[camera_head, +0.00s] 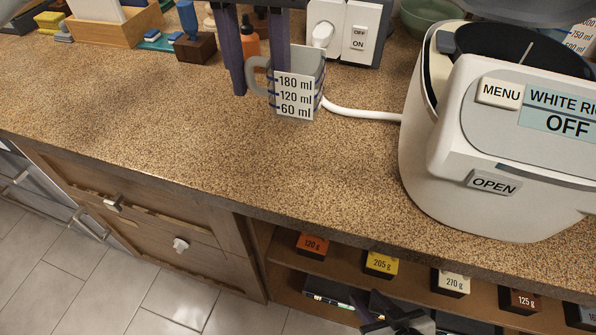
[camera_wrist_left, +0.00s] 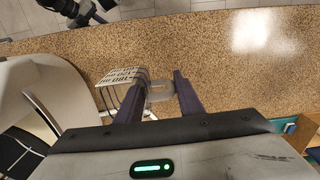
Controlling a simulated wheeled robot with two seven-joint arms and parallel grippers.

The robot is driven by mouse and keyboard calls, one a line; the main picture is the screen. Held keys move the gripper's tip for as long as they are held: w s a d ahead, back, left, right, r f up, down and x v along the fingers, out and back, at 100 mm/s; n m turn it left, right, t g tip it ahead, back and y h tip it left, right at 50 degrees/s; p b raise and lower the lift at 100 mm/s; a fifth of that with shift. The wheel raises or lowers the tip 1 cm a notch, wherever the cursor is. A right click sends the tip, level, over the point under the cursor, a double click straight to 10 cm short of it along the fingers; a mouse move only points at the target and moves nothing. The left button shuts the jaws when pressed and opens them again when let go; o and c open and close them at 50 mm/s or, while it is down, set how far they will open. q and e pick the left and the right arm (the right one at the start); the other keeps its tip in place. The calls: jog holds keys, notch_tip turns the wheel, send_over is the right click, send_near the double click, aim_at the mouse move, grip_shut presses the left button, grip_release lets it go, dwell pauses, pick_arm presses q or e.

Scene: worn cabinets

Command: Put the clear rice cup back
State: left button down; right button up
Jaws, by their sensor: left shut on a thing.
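The clear rice cup (camera_head: 302,66) is a see-through measuring cup with blue marks and a label reading 180, 120 and 60 ml. It is upright at the middle back of the counter, its handle toward the left. My left gripper (camera_head: 259,85) reaches down from above, its fingers on either side of the handle, shut on the cup. In the left wrist view the cup (camera_wrist_left: 122,84) shows at the left finger, the handle between the fingers. I cannot tell whether its base touches the counter. My right gripper (camera_head: 392,322) is low by the open shelf, partly cut off; its opening is unclear.
A white rice cooker (camera_head: 450,150) with its lid up stands at the right. A white socket block (camera_head: 345,32) with a plugged-in cable is behind the cup. A wooden box (camera_head: 115,35) and small items line the back left. The counter's left front is clear.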

pick_arm(q)
jog(key=shift+f, duration=0.1)
notch_tip(320, 180, down, 9)
jog(key=shift+w+f, duration=0.1)
dwell(0.4)
jog(key=shift+f+b, duration=0.2)
jog(key=shift+b, duration=0.15)
jog(key=c, duration=1.2)
grip_release()
jog(key=shift+r, duration=0.1)
notch_tip(320, 180, up, 12)
jog(key=p, duration=0.1)
jog(key=shift+r, duration=0.15)
